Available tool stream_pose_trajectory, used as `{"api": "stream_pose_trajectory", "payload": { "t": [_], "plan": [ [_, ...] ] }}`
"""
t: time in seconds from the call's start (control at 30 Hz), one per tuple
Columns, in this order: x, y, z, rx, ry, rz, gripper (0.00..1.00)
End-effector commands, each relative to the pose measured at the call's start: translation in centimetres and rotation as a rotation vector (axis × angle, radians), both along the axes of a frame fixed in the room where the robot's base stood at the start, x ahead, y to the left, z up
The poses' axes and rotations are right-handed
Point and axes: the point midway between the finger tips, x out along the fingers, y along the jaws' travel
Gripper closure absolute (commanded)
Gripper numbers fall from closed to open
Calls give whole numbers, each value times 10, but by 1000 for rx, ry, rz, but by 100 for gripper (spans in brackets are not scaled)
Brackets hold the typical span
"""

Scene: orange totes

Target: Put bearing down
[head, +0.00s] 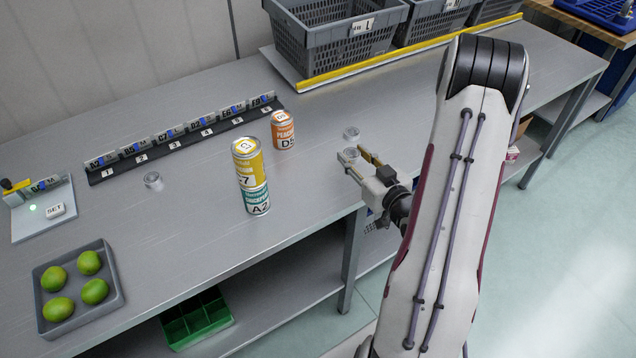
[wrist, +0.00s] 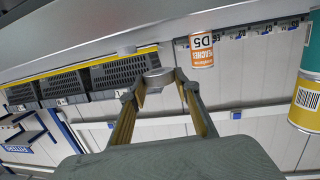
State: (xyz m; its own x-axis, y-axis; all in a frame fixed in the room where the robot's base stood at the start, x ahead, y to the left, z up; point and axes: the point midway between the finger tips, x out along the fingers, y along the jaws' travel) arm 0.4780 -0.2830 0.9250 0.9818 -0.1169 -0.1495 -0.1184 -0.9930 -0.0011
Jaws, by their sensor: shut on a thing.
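My gripper (head: 360,158) is above the bench near its front edge, shut on a small silver bearing (head: 350,153). The wrist view shows the bearing (wrist: 158,78) between the tips of my gripper (wrist: 162,84). A second small clear or silver round piece (head: 351,134) sits on the bench just beyond my gripper; a small grey disc (wrist: 126,50) beyond the tips in the wrist view looks like it. Another such round piece (head: 153,180) lies further left on the bench. Whether the held bearing touches the bench is hard to tell.
Left of my gripper stand an orange can (head: 283,130) and a yellow can (head: 247,160) stacked on a teal can (head: 256,198). A numbered rack (head: 185,140), grey crates (head: 330,45), a tray of limes (head: 118,285) and a SET panel (head: 30,226) surround bare bench (head: 200,215).

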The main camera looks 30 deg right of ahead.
Motion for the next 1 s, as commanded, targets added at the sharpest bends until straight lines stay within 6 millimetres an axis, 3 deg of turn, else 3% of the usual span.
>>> {"api": "stream_pose_trajectory", "payload": {
  "t": [0.27, 0.4, 0.6, 1.0],
  "plan": [
    [-1, 31, -4, -2, -2, 123, 92],
    [3, 55, 7, -3, -2, 202, 92],
    [6, 74, 28, -4, -2, 267, 92],
    [8, 89, 53, -2, -1, 317, 92]
  ]
}}
